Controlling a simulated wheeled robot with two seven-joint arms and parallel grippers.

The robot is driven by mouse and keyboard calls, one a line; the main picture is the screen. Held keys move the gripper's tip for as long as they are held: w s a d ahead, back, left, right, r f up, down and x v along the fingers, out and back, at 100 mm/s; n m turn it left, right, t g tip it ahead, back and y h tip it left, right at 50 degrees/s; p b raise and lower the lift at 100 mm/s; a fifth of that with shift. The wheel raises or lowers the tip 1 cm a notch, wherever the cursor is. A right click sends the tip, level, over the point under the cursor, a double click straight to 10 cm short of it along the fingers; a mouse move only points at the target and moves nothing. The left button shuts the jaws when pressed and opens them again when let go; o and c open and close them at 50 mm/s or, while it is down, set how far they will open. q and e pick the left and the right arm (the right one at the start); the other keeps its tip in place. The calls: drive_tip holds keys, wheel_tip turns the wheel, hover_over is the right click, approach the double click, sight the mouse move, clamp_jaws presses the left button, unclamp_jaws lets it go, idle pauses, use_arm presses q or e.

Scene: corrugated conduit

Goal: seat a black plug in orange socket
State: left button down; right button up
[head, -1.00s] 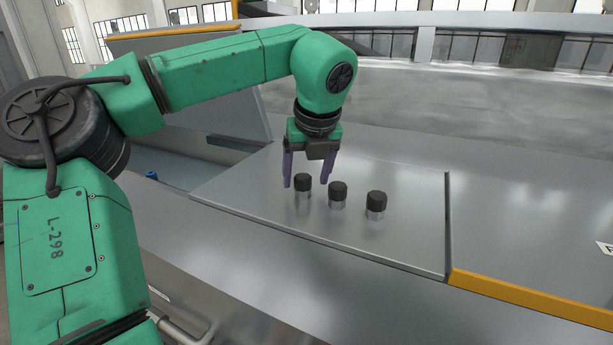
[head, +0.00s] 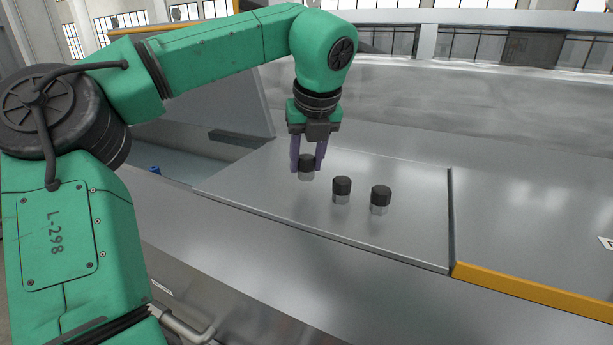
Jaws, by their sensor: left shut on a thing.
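Two short black plugs with pale grey lower parts stand upright on the metal panel (head: 400,225), a middle one (head: 342,185) and a right one (head: 381,193). My left gripper (head: 307,167), with purple fingers pointing down, is shut on a third, left black plug (head: 307,160). It holds this plug upright between the fingertips, a little above the panel, left of the other two. The fingers partly cover its sides. I cannot make out an orange socket in this view. My right gripper is not in view.
An orange edge strip (head: 530,291) runs along the front right of the counter. A sunken bay (head: 185,160) with a small blue item (head: 154,170) lies left of the panel. The panel right of the plugs is clear.

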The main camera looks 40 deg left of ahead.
sight(307, 157)
use_arm(q)
wheel_tip(307, 157, up, 5)
drive_tip(key=shift+f+b, duration=0.15)
drive_tip(key=shift+b, duration=0.15)
drive_tip(key=r, duration=0.2)
drive_tip(key=r+p, duration=0.1)
drive_tip(key=shift+d+r, duration=0.2)
drive_tip(key=shift+r, duration=0.2)
drive_tip(key=shift+a+r+p, duration=0.15)
drive_tip(key=shift+r+p, duration=0.7)
drive_tip(key=shift+p, duration=0.3)
wheel_tip(307, 157, up, 2)
drive_tip(key=shift+p, duration=0.35)
drive_tip(key=shift+f, duration=0.1)
